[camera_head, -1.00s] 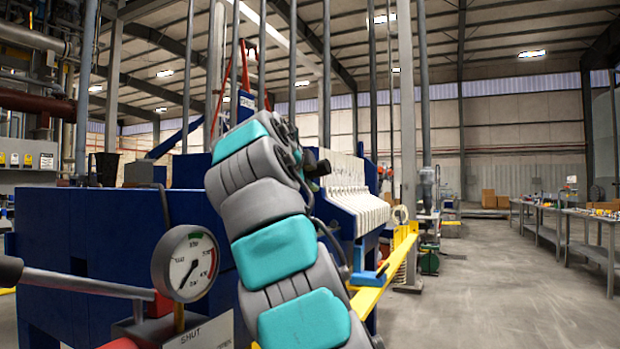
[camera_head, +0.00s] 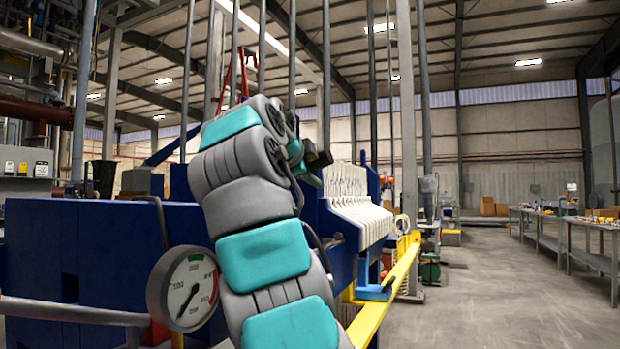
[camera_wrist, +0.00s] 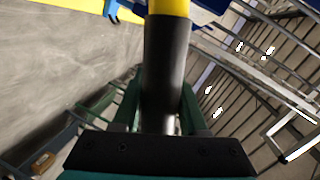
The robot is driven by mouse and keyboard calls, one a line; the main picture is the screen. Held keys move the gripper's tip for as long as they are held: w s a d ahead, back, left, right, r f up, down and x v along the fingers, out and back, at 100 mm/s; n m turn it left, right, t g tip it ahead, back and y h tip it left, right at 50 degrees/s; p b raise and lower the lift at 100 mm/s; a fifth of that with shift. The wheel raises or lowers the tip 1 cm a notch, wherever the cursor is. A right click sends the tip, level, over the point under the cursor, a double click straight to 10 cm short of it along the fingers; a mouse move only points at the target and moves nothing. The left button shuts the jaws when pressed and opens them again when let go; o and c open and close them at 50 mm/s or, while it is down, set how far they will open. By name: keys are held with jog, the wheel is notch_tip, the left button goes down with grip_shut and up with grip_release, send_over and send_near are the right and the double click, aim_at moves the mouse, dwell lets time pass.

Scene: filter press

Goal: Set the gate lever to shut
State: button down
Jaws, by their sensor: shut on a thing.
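In the wrist view my gripper (camera_wrist: 160,105) has its green fingers on both sides of a dark, round bar (camera_wrist: 166,60). The bar has a yellow section (camera_wrist: 168,7) at its far end. It looks like a lever handle, but I cannot tell for certain whether it is the gate lever. In the head view my grey and teal arm reaches up and away over the blue machine. The dark end of my arm shows beside the white plates, and what it holds is hidden there. No shut marking is readable now.
A round gauge (camera_head: 184,289) and a grey bar (camera_head: 70,311) stand close at the lower left. The blue press body (camera_head: 90,240) fills the left. White filter plates (camera_head: 345,205) and a yellow rail (camera_head: 385,300) lie to the right. The floor (camera_head: 480,290) at right is clear.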

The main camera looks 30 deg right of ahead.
dwell(0.4)
jog(key=shift+c, duration=2.2)
grip_release()
jog(key=v, duration=0.7)
jog(key=shift+s+a, duration=0.15)
jog(key=shift+a, duration=0.25)
jog(key=shift+r, duration=0.1)
